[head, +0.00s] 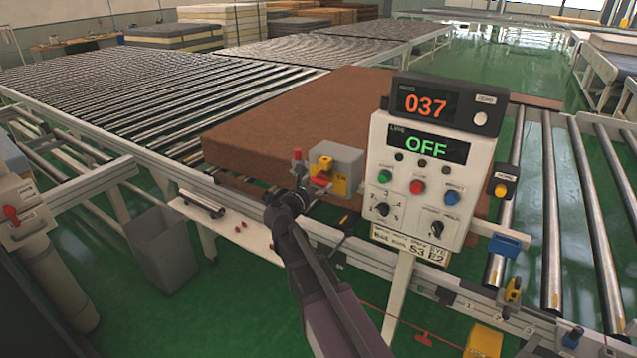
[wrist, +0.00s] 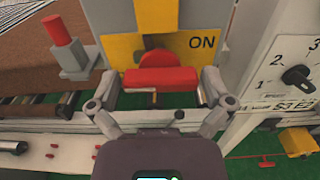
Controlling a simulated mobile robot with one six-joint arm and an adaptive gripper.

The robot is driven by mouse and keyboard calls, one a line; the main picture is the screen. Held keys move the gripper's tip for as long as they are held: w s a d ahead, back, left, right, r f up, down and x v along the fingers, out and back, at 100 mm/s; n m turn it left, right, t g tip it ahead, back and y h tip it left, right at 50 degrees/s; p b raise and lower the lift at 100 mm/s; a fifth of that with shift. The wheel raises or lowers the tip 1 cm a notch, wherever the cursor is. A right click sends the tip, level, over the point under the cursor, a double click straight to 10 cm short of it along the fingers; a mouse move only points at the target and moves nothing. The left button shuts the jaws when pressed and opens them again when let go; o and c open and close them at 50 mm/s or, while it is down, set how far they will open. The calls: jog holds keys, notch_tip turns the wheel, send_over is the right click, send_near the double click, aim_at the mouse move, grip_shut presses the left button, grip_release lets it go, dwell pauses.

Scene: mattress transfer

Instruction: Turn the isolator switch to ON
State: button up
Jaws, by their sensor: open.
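The isolator switch (head: 342,172) is a grey box with a yellow front plate and a red handle, left of the control panel. In the wrist view, the yellow plate (wrist: 121,52) carries the word ON at its upper right. The red handle (wrist: 160,79) lies roughly level across the plate's lower part, below a rounded red hub. My gripper (wrist: 158,88) is open, with one finger on each side of the handle; contact cannot be told. In the head view my gripper (head: 305,190) is just in front of the switch and partly hides it.
The control panel (head: 430,180) stands close on the right, its displays reading 037 and OFF. A grey post with a red top (wrist: 68,45) is left of the switch. A brown mattress (head: 290,120) lies behind on the rollers. A grey bin (head: 165,250) stands at left.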

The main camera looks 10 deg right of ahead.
jog(key=shift+w+d, duration=0.1)
jog(key=shift+d, duration=0.05)
jog(key=c, duration=0.8)
